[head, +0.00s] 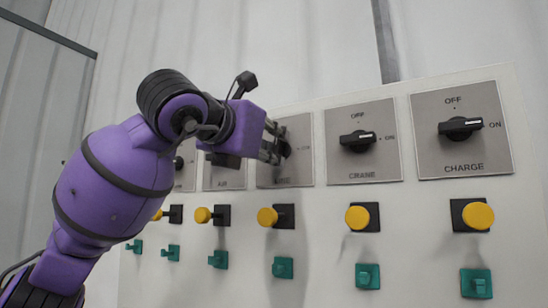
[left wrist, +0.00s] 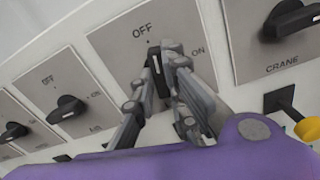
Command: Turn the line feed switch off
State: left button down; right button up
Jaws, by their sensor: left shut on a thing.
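My left gripper (head: 272,146) is shut on the black rotary knob (head: 286,147) of the middle switch. The label on this switch's grey plate (head: 302,172) is mostly hidden, so I cannot read it in full. In the left wrist view, the fingers (left wrist: 155,80) of my left gripper lie on either side of the knob (left wrist: 157,70). The knob stands roughly upright there, its white mark towards the OFF lettering. ON is printed to its right. My right gripper is not in view.
To the right are the CRANE switch (head: 357,140) and the CHARGE switch (head: 460,127), both pointing to ON. The AIR switch (left wrist: 66,108) is on the left. Yellow buttons (head: 267,217) and green switches (head: 283,267) stick out from the white panel below.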

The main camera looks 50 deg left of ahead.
pick_arm(q)
jog(key=shift+n+b, duration=0.6)
jog(key=shift+n, duration=0.6)
jog(key=c, duration=1.8)
grip_release()
jog(key=shift+o, duration=0.2)
jog(key=v, duration=1.2)
